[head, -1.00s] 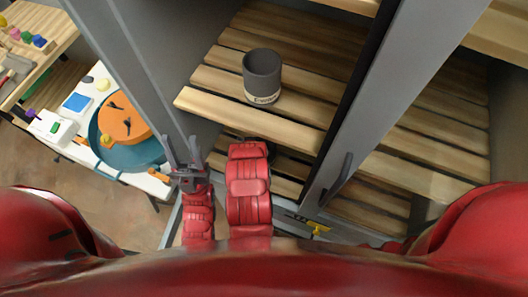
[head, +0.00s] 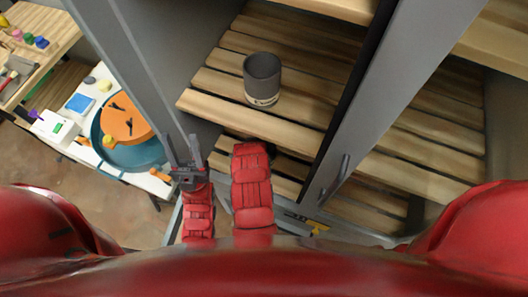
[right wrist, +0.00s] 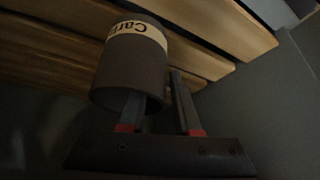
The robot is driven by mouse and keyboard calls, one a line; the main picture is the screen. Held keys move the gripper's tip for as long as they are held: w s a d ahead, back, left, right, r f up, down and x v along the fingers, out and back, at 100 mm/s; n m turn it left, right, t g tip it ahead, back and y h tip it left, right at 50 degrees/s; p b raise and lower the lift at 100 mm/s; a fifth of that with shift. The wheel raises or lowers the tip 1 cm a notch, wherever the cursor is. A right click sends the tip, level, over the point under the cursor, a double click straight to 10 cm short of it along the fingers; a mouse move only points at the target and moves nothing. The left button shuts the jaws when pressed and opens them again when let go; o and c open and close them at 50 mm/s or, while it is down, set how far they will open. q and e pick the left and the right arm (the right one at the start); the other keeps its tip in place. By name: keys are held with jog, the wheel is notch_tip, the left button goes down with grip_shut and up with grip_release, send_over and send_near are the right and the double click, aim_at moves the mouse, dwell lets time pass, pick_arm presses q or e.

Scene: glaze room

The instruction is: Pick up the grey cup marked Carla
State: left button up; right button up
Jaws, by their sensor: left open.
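The grey cup (head: 262,72) stands upright on the slatted wooden shelf (head: 228,112) inside the cabinet. Its pale label faces the front. In the right wrist view the cup (right wrist: 128,75) appears upside down, close by, and the letters "Car" show on the label. My right gripper (right wrist: 157,88) is open there, its fingers apart, with the cup right by the left-hand finger; I cannot tell whether they touch. In the head view the right gripper is hidden beyond its red forearm. My left gripper (head: 185,157) is open and empty, left of the cup and outside the shelf.
Grey cabinet uprights (head: 375,85) rise on both sides of the cup's bay. More slatted shelves lie below and to the right. Brown floor shows between.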

grip_shut()
dwell(1.1)
